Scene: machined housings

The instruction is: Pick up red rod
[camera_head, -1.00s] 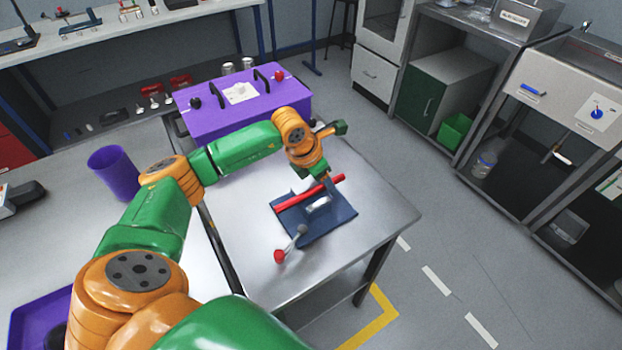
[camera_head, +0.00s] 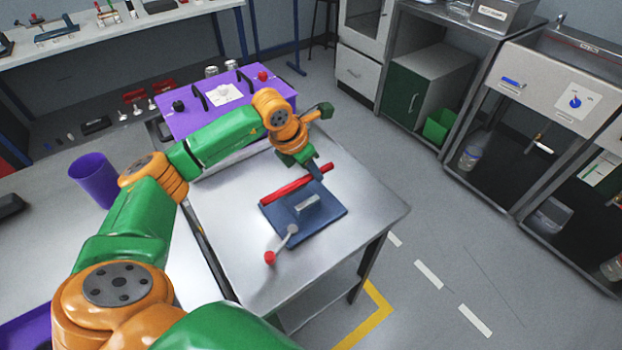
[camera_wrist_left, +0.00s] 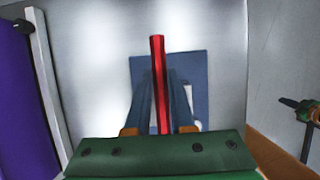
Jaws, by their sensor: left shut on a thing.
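The red rod (camera_head: 297,187) is a long thin bar over the back edge of a dark blue base plate (camera_head: 322,221) on the metal table. My left gripper (camera_head: 316,172) is at the rod's right part in the head view, with its fingers closed on it. In the left wrist view the rod (camera_wrist_left: 158,75) runs between the two fingers (camera_wrist_left: 160,98) and sticks out beyond them. The blue plate lies behind it there. The rod looks raised a little off the plate. My right gripper is in neither view.
A lever with a red knob (camera_head: 269,257) stands at the plate's front left. A purple box (camera_head: 190,122) with black handles sits at the table's back. A purple cup (camera_head: 92,180) is on the left bench. The table's front right (camera_head: 370,215) is clear.

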